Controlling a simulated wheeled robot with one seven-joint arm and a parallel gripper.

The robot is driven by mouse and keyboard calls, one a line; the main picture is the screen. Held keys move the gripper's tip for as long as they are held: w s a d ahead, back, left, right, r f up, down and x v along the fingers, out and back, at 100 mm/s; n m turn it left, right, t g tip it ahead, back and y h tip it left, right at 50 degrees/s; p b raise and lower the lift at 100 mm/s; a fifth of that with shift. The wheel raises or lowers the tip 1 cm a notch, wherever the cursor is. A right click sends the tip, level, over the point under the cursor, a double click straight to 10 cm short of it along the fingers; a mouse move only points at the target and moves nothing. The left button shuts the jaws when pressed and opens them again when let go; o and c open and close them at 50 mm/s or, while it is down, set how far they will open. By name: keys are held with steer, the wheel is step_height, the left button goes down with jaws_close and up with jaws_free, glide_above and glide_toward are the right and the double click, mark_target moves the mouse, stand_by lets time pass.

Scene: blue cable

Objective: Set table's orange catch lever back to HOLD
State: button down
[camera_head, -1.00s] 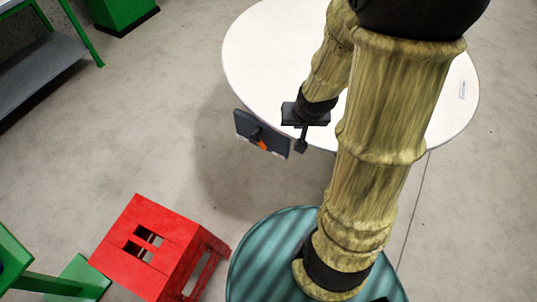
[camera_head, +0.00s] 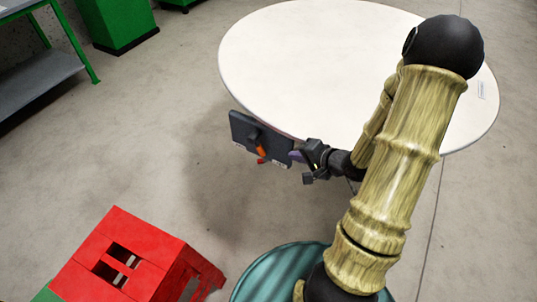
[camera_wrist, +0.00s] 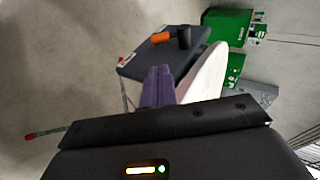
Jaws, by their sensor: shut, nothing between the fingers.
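The orange catch lever (camera_head: 261,149) sits on a dark panel (camera_head: 242,127) fixed at the near left edge of the round white table (camera_head: 300,60). In the wrist view the lever's orange end (camera_wrist: 161,38) points left from a black hub on the panel (camera_wrist: 150,58). The HOLD mark cannot be read. My gripper (camera_head: 296,155) is just right of the panel, below the table rim. In the wrist view its purple fingers (camera_wrist: 158,86) are together and empty, pointing toward the panel, apart from the lever.
A red slotted stool (camera_head: 130,260) stands at the lower left. A grey shelf with a green frame (camera_head: 45,70) and a green cabinet (camera_head: 120,22) stand at the back left. Floor between stool and table is clear. A thin red-tipped rod (camera_wrist: 30,135) shows in the wrist view.

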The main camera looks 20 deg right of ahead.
mark_target(263, 151)
steer(key=shift+w+f, duration=0.1)
steer(key=b+x, duration=0.5)
steer(key=x, duration=0.7)
steer(key=shift+w+a+f, duration=0.2)
steer(key=shift+a+f, duration=0.1)
steer(key=shift+w+a+f, duration=0.2)
steer(key=shift+w+f, duration=0.05)
steer(key=shift+w, duration=0.2)
